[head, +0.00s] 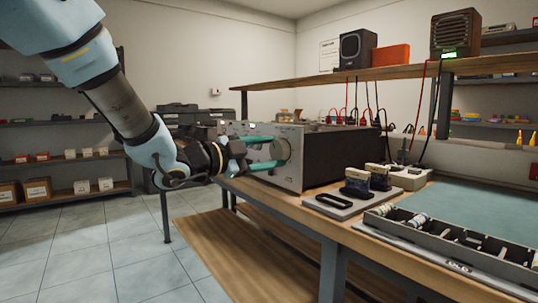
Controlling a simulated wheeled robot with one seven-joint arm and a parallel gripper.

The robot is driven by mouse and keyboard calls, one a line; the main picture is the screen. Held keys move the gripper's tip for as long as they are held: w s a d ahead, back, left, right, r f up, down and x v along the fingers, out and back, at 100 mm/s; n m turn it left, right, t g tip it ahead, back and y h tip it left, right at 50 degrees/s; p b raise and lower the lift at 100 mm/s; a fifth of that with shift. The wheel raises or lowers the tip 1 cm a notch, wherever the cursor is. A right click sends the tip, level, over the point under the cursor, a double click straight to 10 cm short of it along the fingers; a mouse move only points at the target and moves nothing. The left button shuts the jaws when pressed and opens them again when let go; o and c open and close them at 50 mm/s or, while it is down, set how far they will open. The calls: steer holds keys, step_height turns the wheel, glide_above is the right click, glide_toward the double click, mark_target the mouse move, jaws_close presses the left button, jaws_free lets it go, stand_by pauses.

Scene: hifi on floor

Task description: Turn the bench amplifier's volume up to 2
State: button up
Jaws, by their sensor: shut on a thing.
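The bench amplifier (333,160) is a box with a silvery front panel and dark sides, standing on the wooden workbench. Its front faces left, toward my arm. My gripper (277,150) reaches it from the left, with its two teal fingers at the front panel. The fingers are shut on the round volume knob (283,149), one above and one below it. The scale marks around the knob and its pointer are too small to read, so I cannot tell its setting.
On the workbench (300,205), right of the amplifier, a grey tray (341,206) holds small dark devices. A long divided parts tray (455,245) lies along the front edge. A raised shelf (350,76) carries a speaker (356,48), a red box (391,55) and a radio (456,33). Cables hang below it.

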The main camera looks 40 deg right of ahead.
steer(key=o, duration=1.4)
steer(key=shift+c, duration=0.2)
steer(key=a, duration=1.1)
steer(key=shift+w+p, duration=0.35)
